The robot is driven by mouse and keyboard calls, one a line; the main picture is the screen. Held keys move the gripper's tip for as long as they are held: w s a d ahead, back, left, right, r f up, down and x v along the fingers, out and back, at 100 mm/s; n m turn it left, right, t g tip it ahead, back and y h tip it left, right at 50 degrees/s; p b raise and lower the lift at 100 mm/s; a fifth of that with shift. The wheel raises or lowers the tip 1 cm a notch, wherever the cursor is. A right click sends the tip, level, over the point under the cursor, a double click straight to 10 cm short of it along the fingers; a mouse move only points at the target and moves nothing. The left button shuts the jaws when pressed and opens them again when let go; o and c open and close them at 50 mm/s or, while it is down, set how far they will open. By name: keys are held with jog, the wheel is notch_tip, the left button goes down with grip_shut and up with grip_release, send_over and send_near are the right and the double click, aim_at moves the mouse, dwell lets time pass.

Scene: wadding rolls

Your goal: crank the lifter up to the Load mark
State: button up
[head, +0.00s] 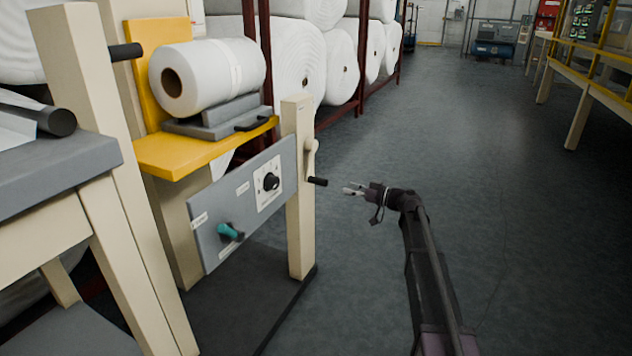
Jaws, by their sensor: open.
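The lifter stands at the left with a yellow platform (185,156) that bears a white wadding roll (215,75) on a grey cradle (216,119). Its crank (311,160) is on the right side of the cream post (299,220), with a black handle (318,181) sticking out to the right. My gripper (347,190) is open and empty, just right of the handle and apart from it, its fingers pointing left towards it. A grey panel (210,225) carries a black knob (271,181) and a teal handle (229,232). The small labels are unreadable, so I cannot make out the Load mark.
A grey-topped table (70,165) stands at the near left. Large white rolls (298,65) sit on a dark red rack (338,112) behind the lifter. A yellow-railed bench (592,85) is at the right. The grey floor (470,130) between is clear.

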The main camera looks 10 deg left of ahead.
aim_at(310, 178)
jog(key=x, duration=1.2)
jog(key=shift+w+a, duration=0.1)
jog(key=shift+a, duration=0.1)
grip_shut()
